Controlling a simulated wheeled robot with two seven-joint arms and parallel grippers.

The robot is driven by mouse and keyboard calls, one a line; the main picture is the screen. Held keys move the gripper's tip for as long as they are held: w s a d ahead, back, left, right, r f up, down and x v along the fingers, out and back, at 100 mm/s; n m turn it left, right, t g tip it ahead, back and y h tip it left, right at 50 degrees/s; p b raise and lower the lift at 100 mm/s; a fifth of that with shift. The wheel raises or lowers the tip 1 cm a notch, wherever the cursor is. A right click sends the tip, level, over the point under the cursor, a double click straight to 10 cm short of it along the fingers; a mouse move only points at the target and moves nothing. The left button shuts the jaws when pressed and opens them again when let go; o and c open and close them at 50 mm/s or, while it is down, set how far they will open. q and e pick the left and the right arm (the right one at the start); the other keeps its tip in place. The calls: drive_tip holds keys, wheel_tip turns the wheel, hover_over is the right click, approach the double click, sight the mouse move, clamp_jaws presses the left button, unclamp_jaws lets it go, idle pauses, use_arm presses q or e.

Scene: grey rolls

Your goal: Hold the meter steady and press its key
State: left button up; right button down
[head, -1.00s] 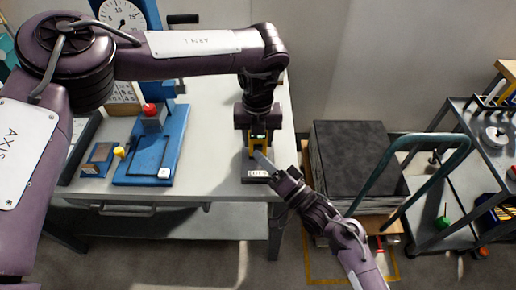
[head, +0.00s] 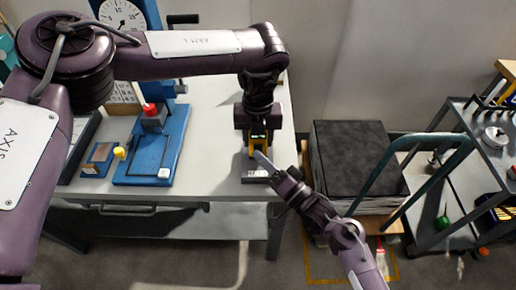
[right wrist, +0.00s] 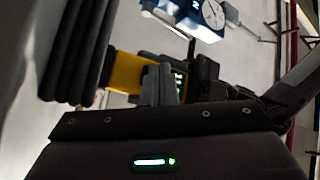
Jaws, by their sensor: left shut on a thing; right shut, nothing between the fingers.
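The meter (head: 256,143) is a small yellow and dark device near the right end of the table. In the right wrist view its yellow body (right wrist: 126,72) shows beside my dark fingers. My left gripper (head: 258,130) comes down from above and is shut on the meter. My right gripper (head: 262,160) is shut and empty, its fingertips at the near side of the meter. In the right wrist view my right gripper (right wrist: 163,84) overlaps the meter's face, and I cannot tell if it touches. The key is hidden or too small to make out.
A grey block with a white label (head: 256,176) lies below the meter at the table's front edge. A blue stand (head: 150,150) with a dial gauge (head: 122,14) is to the left. A black-topped stack (head: 352,160) and a trolley (head: 470,170) stand right of the table (head: 215,150).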

drive_tip(key=shift+s, duration=0.65)
drive_tip(key=shift+s, duration=0.15)
drive_tip(key=shift+s, duration=2.4)
use_arm(q)
drive_tip(key=o, duration=1.2)
